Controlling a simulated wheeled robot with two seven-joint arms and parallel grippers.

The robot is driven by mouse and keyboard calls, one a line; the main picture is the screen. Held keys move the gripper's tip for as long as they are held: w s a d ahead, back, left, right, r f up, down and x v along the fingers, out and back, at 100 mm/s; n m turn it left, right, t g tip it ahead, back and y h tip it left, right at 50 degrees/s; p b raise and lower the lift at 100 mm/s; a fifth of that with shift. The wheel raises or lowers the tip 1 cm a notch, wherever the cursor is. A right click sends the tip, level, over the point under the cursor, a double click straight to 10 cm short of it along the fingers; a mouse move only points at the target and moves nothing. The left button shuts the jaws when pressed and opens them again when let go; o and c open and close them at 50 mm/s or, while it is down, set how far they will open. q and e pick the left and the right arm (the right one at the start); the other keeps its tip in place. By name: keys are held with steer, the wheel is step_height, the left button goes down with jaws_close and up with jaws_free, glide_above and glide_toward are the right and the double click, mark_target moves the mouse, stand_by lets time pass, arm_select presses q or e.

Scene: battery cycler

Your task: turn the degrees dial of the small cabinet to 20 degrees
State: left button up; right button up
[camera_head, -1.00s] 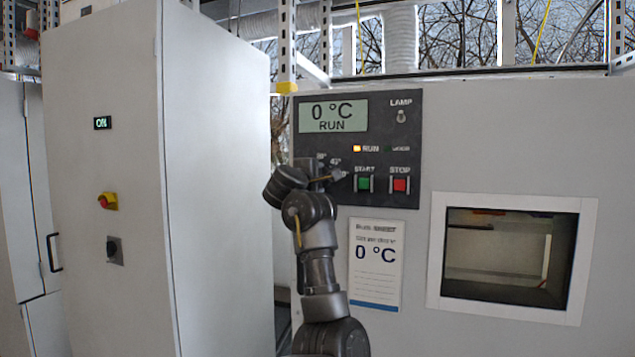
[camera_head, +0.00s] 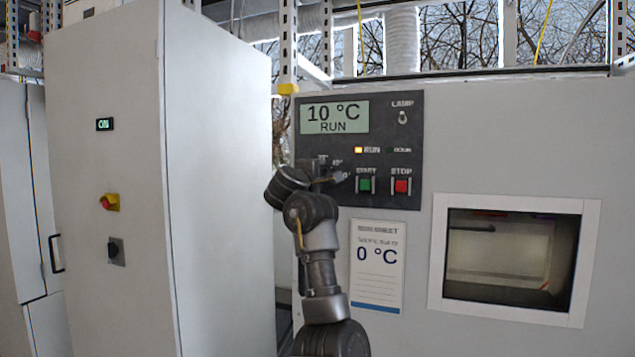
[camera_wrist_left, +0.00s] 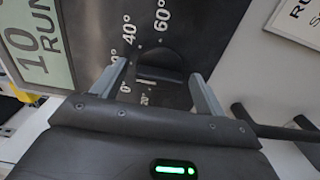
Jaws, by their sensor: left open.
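The degrees dial (camera_wrist_left: 158,62) is a dark round knob in the left wrist view. Scale marks 0°, 20°, 40° and 60° stand around it, and a short pale line shows near the 20° mark. My left gripper (camera_wrist_left: 158,90) is open, with one finger on each side of the dial; I cannot tell whether they touch it. In the head view my left gripper (camera_head: 328,180) is at the panel and hides most of the dial. The display (camera_head: 334,116) reads 10 °C RUN. My right gripper is not in view.
The panel (camera_head: 410,140) also holds a lamp switch (camera_head: 402,117), a green START button (camera_head: 365,185) and a red STOP button (camera_head: 401,187) close right of my gripper. A sheet (camera_head: 377,285) reading 0 °C hangs below. A tall grey cabinet (camera_head: 220,200) stands at left.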

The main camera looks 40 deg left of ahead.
arm_select(q)
steer(key=b+v, duration=0.2)
steer(key=v, duration=0.8)
steer(key=shift+s+d, duration=0.2)
steer(key=shift+s, duration=0.15)
